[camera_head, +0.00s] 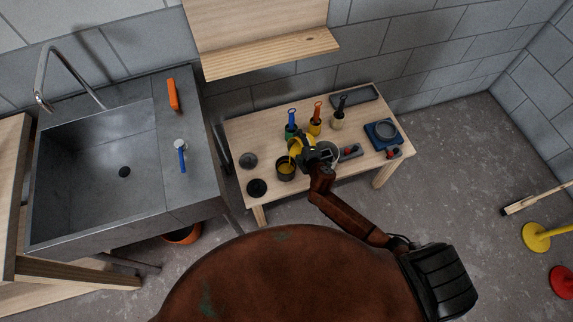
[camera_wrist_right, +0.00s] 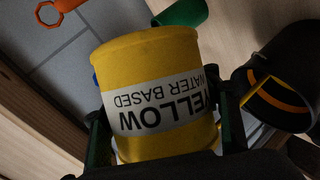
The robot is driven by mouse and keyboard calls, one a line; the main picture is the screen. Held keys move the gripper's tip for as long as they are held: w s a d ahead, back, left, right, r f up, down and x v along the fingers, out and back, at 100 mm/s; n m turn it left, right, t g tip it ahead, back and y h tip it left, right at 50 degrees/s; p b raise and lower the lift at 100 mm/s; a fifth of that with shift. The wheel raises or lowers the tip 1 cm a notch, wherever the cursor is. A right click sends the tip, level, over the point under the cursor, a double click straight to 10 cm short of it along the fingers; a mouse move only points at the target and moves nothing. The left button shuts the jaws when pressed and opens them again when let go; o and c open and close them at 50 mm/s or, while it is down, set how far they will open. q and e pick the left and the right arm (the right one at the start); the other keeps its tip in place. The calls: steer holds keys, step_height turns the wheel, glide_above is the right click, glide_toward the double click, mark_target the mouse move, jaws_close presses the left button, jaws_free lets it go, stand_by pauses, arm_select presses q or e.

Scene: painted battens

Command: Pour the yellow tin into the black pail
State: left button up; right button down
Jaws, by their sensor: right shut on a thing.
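The yellow tin (camera_head: 294,146) is tipped over to the left above the black pail (camera_head: 286,175) on the wooden table. Yellow paint shows at the tin's mouth and inside the pail. My right gripper (camera_head: 313,154) is shut on the tin, to the right of the pail. In the right wrist view the yellow tin (camera_wrist_right: 158,85) sits between the two fingers, its "YELLOW WATER BASED" label upside down. A dark round thing with an orange-yellow band (camera_wrist_right: 275,95) is at its right there; I cannot tell surely if it is the pail. My left gripper is not in view.
Several tins with handled tools, one green (camera_head: 291,131) and one orange (camera_head: 315,127), stand behind. A blue scale (camera_head: 383,144) is at the right. A black disc (camera_head: 257,188) and a grey disc (camera_head: 248,161) lie left of the pail. A sink (camera_head: 60,150) stands further left.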

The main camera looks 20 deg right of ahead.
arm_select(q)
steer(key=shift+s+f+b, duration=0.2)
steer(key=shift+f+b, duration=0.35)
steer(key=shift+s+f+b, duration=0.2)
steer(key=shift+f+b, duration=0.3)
arm_select(e)
steer(key=shift+a+f+n+h, duration=0.1)
steer(key=shift+f+n+h, duration=0.15)
steer(key=shift+n, duration=0.25)
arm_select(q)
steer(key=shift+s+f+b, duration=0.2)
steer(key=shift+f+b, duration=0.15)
arm_select(e)
steer(key=shift+s+a+r+n+t+h, duration=0.25)
steer(key=shift+a+r+n+t+h, duration=0.25)
steer(key=shift+a, duration=0.15)
stand_by(0.7)
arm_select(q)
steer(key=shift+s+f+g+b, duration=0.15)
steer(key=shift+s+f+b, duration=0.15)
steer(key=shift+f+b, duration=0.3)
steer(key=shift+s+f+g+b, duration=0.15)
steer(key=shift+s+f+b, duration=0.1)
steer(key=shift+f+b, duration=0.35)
arm_select(e)
steer(key=shift+a+f+n+t+h, duration=0.2)
steer(key=shift+f+n+t+h, duration=0.15)
steer(key=shift+f+n, duration=0.2)
steer(key=shift+r+n, duration=0.2)
steer(key=shift+n, duration=0.05)
